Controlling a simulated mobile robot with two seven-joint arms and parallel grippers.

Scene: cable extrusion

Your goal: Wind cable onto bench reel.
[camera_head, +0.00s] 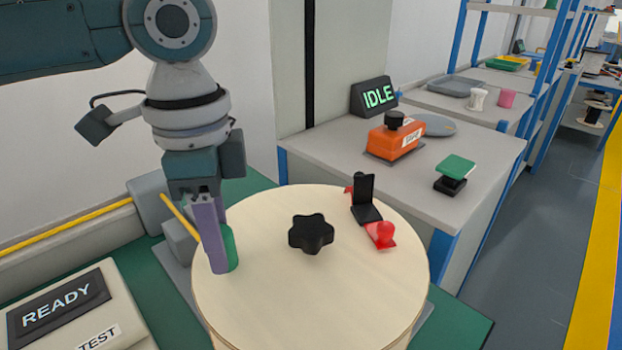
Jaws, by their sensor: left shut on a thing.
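The bench reel (290,290) shows its round, pale wooden top face, with a black star-shaped knob (311,233) at the middle. A yellow cable (70,222) comes in from the left, passes a grey block (152,202) and runs behind my left gripper; where it meets the reel is hidden. My left gripper (222,258) points down at the reel's left side. It is shut on a green handle (231,246) on the reel's top face, and its purple finger covers part of the handle. My right gripper is out of view.
A panel reading READY (60,305) is front left. Behind, a grey bench (460,150) holds an IDLE sign (374,96), an orange device (395,138) and a green-topped button (456,168).

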